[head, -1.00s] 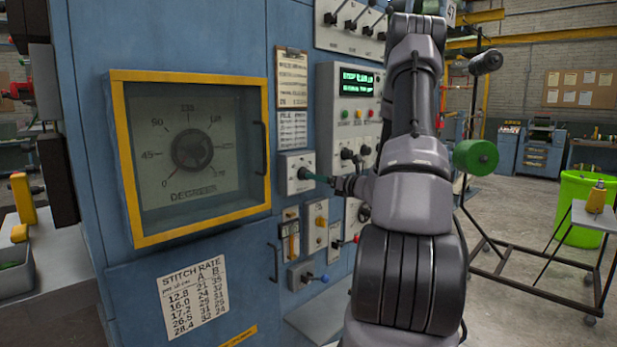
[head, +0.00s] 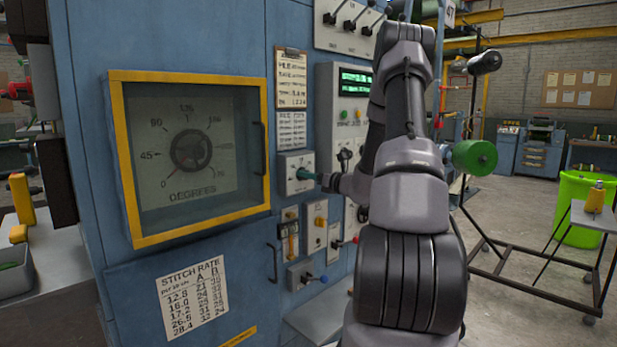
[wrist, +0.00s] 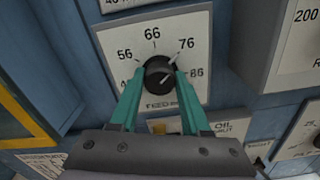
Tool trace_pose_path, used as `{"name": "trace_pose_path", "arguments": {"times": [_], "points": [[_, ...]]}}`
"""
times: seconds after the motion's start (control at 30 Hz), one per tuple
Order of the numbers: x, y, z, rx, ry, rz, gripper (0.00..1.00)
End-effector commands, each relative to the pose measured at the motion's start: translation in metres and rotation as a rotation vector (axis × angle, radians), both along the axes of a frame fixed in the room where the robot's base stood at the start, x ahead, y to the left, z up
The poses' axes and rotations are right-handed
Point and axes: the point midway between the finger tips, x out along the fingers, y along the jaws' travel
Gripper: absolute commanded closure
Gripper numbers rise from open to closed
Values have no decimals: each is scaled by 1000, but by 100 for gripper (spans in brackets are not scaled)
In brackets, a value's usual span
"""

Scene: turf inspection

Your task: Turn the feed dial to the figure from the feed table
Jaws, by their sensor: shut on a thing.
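The feed dial is a small black knob (wrist: 158,71) on a white plate, which shows the figures 56, 66, 76 and 86 in the wrist view. Its lettering below is partly hidden by my fingers. My gripper (wrist: 160,77) has its two teal fingers shut on the sides of the knob. A pale line on the knob slants towards the upper right; I cannot tell its exact reading. In the head view my gripper (head: 308,176) is against the dial plate (head: 289,187). Printed sheets hang above it, a clipboard sheet (head: 291,78) and a lower sheet (head: 291,131), too small to read surely.
A yellow-framed window (head: 188,225) covers a large degrees gauge (head: 190,152), its red pointer near 0. A stitch rate table (head: 193,297) is below it. Switches and a green-lit display (head: 355,84) crowd the panel around my arm.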

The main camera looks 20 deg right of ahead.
Motion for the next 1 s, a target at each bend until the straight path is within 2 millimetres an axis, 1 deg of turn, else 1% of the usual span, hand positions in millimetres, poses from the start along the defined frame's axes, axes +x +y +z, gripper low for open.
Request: {"name": "trace_pose_path", "arguments": {"times": [0.17, 0.37, 1.0], "points": [[0, 0, 0, 20, 7, 0, 100], [0, 0, 0, 100, 37, 1, 100], [0, -1, -1, 607, 221, 0, 100]]}}
